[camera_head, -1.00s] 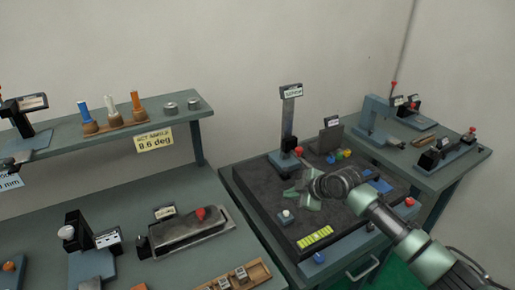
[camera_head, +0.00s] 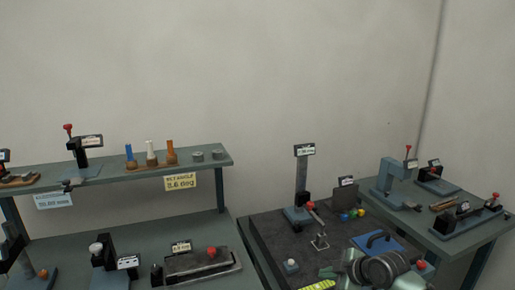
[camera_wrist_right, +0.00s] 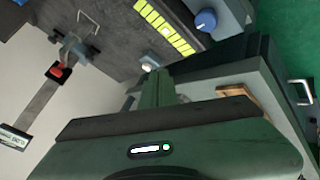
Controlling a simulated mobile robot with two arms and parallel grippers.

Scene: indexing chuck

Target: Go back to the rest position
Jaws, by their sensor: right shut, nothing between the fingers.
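My right gripper (camera_head: 328,272) is at the bottom edge of the head view, over the front part of the dark slab (camera_head: 265,250) on the middle bench. It is shut and empty, with nothing between its fingers. The wrist view shows its green body and finger (camera_wrist_right: 158,88) close to a small white knob (camera_wrist_right: 147,66), apart or touching I cannot tell. My left gripper is not in view.
An upright gauge stand (camera_head: 302,180) with a red knob rises from the slab's back. A blue tray (camera_head: 382,243) lies to its right. A side table (camera_head: 470,242) with devices stands at the right. A shelf (camera_head: 110,182) with colored pegs spans the left. Air above the slab is free.

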